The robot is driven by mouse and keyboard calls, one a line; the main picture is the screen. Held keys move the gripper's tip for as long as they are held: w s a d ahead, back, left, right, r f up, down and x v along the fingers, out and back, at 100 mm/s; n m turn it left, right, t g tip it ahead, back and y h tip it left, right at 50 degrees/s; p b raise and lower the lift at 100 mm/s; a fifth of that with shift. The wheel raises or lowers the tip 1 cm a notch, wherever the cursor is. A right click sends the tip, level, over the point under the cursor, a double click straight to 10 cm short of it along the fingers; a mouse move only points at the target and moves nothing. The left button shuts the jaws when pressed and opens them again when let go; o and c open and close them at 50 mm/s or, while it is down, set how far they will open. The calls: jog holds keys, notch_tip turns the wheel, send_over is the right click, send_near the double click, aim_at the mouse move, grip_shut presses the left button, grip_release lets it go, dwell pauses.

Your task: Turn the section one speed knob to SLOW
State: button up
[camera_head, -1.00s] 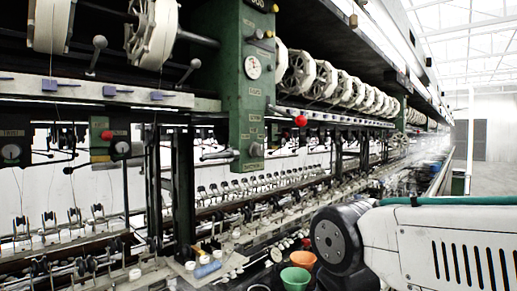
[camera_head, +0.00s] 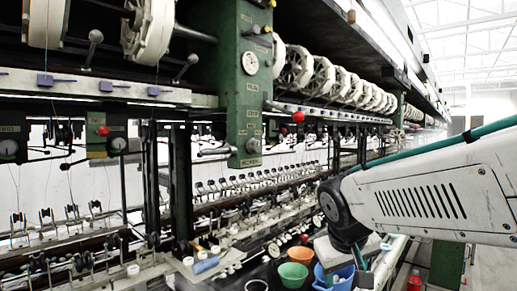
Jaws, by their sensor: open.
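The knob marked for section one cannot be told for certain, as the labels are too small to read. One round pale knob (camera_head: 118,144) sits on a dark box at the left of the machine, beside a red button (camera_head: 103,131). A similar knob (camera_head: 8,148) is at the far left edge. A small round knob (camera_head: 253,146) sits low on the green post (camera_head: 229,95), above a label plate. Their settings cannot be read. My arm reaches in from the right, well apart from these knobs; my gripper does not show clearly.
An orange bowl (camera_head: 300,254), a green bowl (camera_head: 293,276) and a blue bucket (camera_head: 322,279) stand below my arm. A red ball-ended lever (camera_head: 298,117) juts out right of the post. White reels (camera_head: 292,68) line the machine above. The aisle at right is open.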

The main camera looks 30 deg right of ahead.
aim_at(259, 147)
jog(key=w+d+r+n+t+h, duration=0.1)
jog(key=w+d+r+t, duration=0.45)
jog(key=w+r, duration=0.25)
jog(key=w+d+r+t+h, duration=0.2)
jog(key=w+d+r+t, duration=0.35)
jog(key=w+r, duration=0.3)
jog(key=w+a+r+n+t+y, duration=0.25)
jog(key=a+r+n+y, duration=0.45)
jog(key=a+y, duration=0.6)
jog(key=shift+m, duration=0.3)
jog(key=x, duration=0.8)
jog(key=shift+w+d, duration=0.1)
jog(key=c, duration=1)
